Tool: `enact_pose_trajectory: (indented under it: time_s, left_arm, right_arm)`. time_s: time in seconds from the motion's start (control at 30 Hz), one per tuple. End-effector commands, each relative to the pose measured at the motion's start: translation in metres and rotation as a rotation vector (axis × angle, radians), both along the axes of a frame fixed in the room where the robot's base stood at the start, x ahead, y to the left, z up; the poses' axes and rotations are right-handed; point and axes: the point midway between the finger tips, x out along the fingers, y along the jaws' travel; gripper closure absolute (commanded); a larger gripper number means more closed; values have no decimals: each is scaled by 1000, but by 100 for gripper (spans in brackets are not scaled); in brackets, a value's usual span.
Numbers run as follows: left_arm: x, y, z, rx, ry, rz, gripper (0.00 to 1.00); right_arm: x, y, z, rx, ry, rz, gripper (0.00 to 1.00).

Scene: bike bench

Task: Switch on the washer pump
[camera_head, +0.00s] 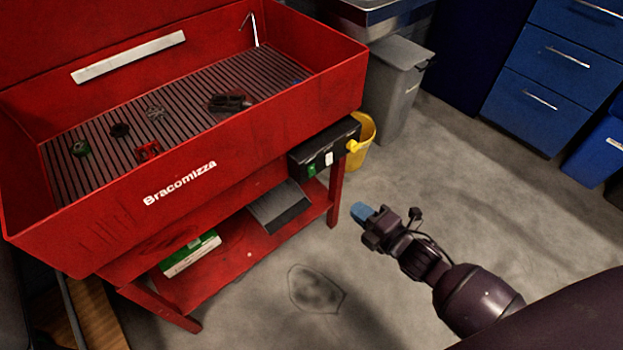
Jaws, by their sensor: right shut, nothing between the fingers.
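The red parts washer (185,168) stands at the left, with a slatted grate in its open basin. A black control box (325,152) is fixed under the front right of the basin. My right gripper (362,212) has blue fingertips and is shut and empty. It is above the floor, below and right of the box and apart from it. My left gripper is not in view.
The lower shelf (235,262) holds a green and white box (190,254).

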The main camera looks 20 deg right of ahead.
Motion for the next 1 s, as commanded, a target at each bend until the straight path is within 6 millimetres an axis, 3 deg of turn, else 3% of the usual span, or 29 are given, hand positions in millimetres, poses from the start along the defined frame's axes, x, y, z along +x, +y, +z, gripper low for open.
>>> enact_pose_trajectory:
  time_s: [0.27,0.47,1.0]
  left_arm:
    - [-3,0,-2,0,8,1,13]
    - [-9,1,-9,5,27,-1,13]
    - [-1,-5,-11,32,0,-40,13]
  right_arm:
    - [1,0,0,0,0,0,100]
    - [14,6,-3,1,0,1,100]
    - [92,34,-16,1,6,0,100]
